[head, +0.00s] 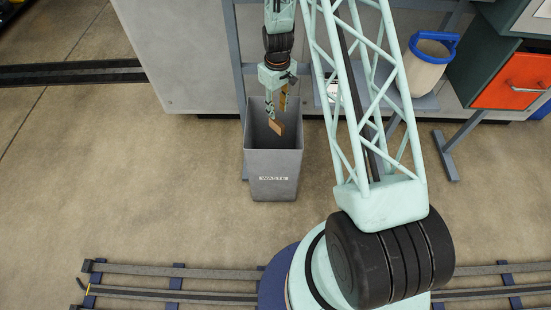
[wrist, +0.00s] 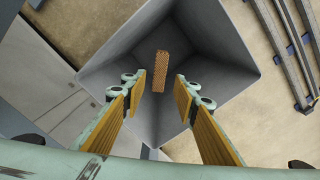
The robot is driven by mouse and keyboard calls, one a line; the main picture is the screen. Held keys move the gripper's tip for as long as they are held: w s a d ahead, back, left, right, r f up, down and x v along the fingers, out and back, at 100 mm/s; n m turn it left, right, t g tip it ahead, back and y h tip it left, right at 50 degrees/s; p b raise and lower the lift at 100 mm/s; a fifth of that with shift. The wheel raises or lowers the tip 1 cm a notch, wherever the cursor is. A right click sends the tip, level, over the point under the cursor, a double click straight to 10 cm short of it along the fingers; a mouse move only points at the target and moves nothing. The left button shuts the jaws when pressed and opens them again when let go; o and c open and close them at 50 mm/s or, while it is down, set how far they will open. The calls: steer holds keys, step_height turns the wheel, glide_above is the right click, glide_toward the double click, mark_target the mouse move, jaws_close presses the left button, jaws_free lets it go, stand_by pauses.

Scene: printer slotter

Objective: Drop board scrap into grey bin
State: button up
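The board scrap (head: 277,127) is a small brown piece just below my gripper, within the mouth of the grey bin. In the wrist view the scrap (wrist: 161,70) shows between and beyond the fingers, with clear gaps on both sides. The grey bin (head: 273,188), marked WASTE, stands upright on the floor; its inner walls (wrist: 215,72) surround the scrap in the wrist view. My gripper (head: 278,112) points down over the bin's opening. Its yellow-padded fingers (wrist: 160,90) are spread apart and touch nothing. I cannot tell whether the scrap rests on the bin's bottom.
A bench stands behind the bin, with a white bucket (head: 425,65) with a blue rim at the right. A cabinet with an orange drawer (head: 511,82) stands at the far right. Rails (head: 180,283) run along the front. The floor left of the bin is clear.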

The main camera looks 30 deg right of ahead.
steer(key=shift+r, duration=0.2)
stand_by(0.3)
step_height(320, 180, up, 12)
steer(key=shift+f, duration=0.2)
stand_by(0.8)
steer(key=shift+r, duration=0.15)
stand_by(0.8)
